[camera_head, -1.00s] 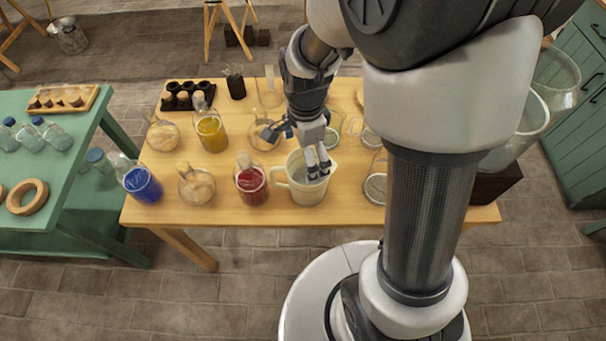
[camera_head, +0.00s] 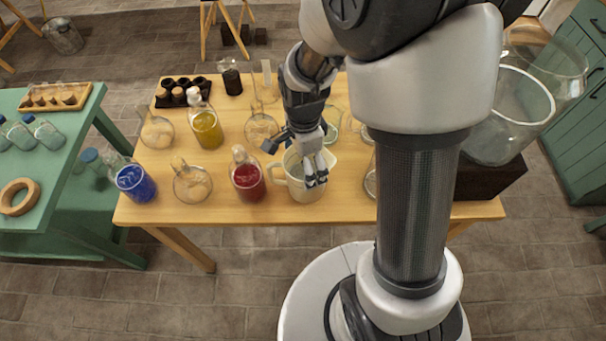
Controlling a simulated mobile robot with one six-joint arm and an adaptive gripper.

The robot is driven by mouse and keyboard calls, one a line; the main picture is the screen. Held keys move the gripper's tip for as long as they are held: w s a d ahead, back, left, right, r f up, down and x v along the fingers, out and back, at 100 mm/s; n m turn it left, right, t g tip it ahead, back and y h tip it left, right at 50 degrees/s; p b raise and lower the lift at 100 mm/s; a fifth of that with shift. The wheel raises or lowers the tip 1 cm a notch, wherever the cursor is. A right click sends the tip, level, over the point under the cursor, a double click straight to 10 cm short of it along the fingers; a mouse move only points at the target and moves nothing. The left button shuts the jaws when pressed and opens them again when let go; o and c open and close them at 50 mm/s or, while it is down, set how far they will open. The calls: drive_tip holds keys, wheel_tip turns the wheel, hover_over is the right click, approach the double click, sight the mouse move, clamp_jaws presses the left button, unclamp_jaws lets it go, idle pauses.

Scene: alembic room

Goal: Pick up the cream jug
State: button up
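The cream jug (camera_head: 299,192) stands upright near the front edge of the wooden table, with its handle on the left and its spout on the right. My gripper (camera_head: 293,164) is over the jug's open top. Two of its fingers hang side by side over the mouth and front rim. Another finger sticks out to the left, above the handle side and apart from the two. The gripper looks open, and I cannot tell whether its fingers touch the jug. The gripper hides part of the jug's mouth and back rim.
A red-filled flask (camera_head: 247,183) stands close left of the jug. A clear flask (camera_head: 261,127) is behind it. A yellow bottle (camera_head: 208,132), a blue bottle (camera_head: 134,184) and other glassware crowd the wooden table (camera_head: 225,212). A large glass vessel (camera_head: 497,125) stands at right.

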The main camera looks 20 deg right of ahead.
drive_tip(key=c, duration=1.3)
drive_tip(key=shift+r, duration=0.15)
